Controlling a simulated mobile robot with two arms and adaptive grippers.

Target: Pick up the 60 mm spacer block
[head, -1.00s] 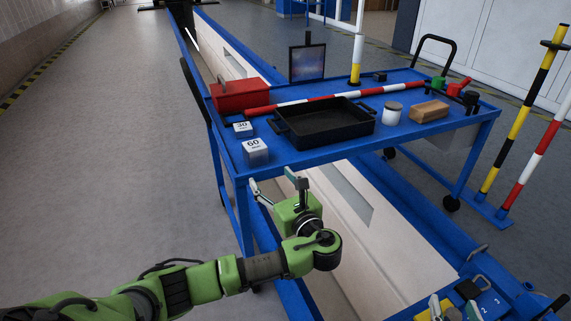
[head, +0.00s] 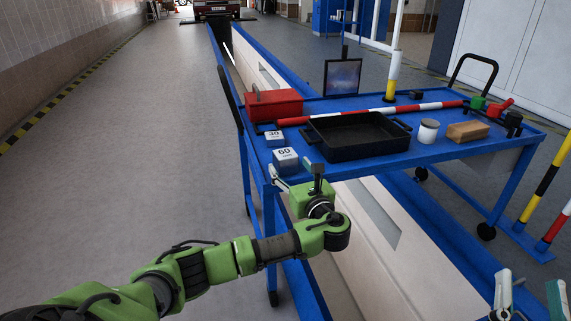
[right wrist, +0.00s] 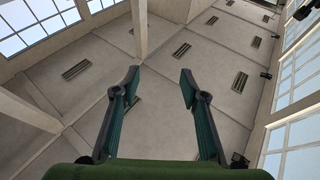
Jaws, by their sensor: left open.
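The 60 mm spacer block (head: 286,162) is a pale block marked "60" on top. It sits at the near left corner of the blue trolley top, in front of a smaller block marked "30" (head: 275,139). My left gripper (head: 291,171) is open, its fingertips close to the near side of the 60 block at the trolley's edge. I cannot tell whether they touch it. My right gripper (head: 530,286) is at the bottom right of the head view. In the right wrist view (right wrist: 160,77) it is open and empty, facing the ceiling.
The blue trolley (head: 350,171) also carries a black tray (head: 358,153), a red box (head: 274,105), a red-and-white bar (head: 375,112), a white jar (head: 428,131) and a wooden block (head: 467,131). Striped posts (head: 546,180) stand at right. Open floor (head: 150,150) lies left.

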